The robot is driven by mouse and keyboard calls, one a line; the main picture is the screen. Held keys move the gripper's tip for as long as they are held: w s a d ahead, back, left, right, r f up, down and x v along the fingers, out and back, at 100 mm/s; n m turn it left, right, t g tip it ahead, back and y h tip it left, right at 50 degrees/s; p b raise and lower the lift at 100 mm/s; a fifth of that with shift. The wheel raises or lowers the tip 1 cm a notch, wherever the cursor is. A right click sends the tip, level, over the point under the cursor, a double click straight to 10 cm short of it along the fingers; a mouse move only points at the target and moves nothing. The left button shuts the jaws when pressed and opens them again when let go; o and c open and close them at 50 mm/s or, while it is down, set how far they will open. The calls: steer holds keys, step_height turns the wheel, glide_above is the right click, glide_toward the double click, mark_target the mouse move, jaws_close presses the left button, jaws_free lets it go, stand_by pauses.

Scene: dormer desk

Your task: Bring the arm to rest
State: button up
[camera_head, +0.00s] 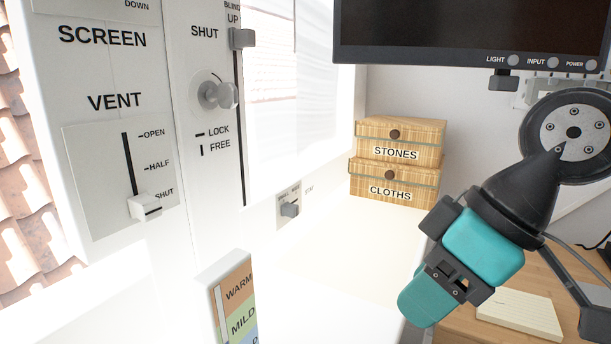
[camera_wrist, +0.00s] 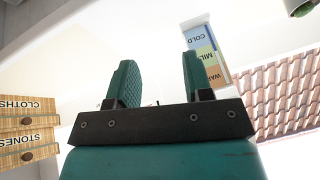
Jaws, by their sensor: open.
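My gripper (camera_head: 422,302) hangs in the right half of the head view, pointing down and left, with its teal body and black mount showing. In the wrist view my gripper (camera_wrist: 158,78) shows two green ribbed fingers set apart with nothing between them. It is open and empty. It touches nothing that I can see.
Two wicker drawers, STONES (camera_head: 396,144) and CLOTHS (camera_head: 388,184), stand stacked behind the arm. A monitor (camera_head: 470,28) hangs above. A notepad (camera_head: 520,314) lies on the wooden desk (camera_head: 460,326) beneath the arm. A temperature card (camera_head: 238,305) stands at lower middle. The vent slider (camera_head: 145,206) is at left.

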steer(key=s+d+f+m+g+h, duration=0.1)
steer(key=s+d+f+m+g, duration=0.15)
steer(key=s+f, duration=0.3)
step_height(320, 180, up, 16)
steer(key=p, duration=1.5)
steer(key=shift+s+d+f+m+t, duration=0.15)
steer(key=shift+s+f+m+t, duration=0.1)
steer(key=shift+m+t, duration=0.15)
